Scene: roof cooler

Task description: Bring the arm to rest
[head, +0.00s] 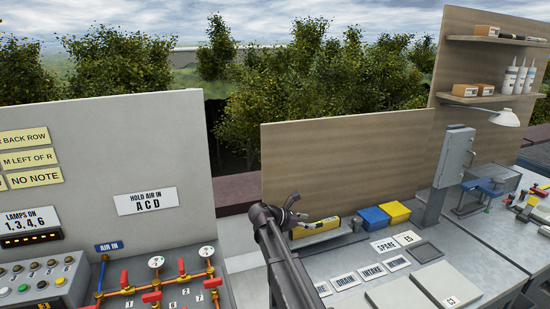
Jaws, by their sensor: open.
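My arm rises from the bottom middle of the head view, and its upper end bends to the right. My gripper (298,208) is small and dark at that end. It is open, with nothing seen between its fingers. It appears in front of the wooden back panel (345,160), above the grey workbench (385,262). A yellow level-like tool (316,228) lies just beyond and below it in the picture. I cannot tell the distance between them.
A pipe panel with red valves and gauges (156,262) stands left, beside a button box (42,284). Blue (374,218) and yellow (396,211) boxes, label cards (372,271) and a grey post (453,160) stand on the right bench. A lamp (505,118) overhangs it.

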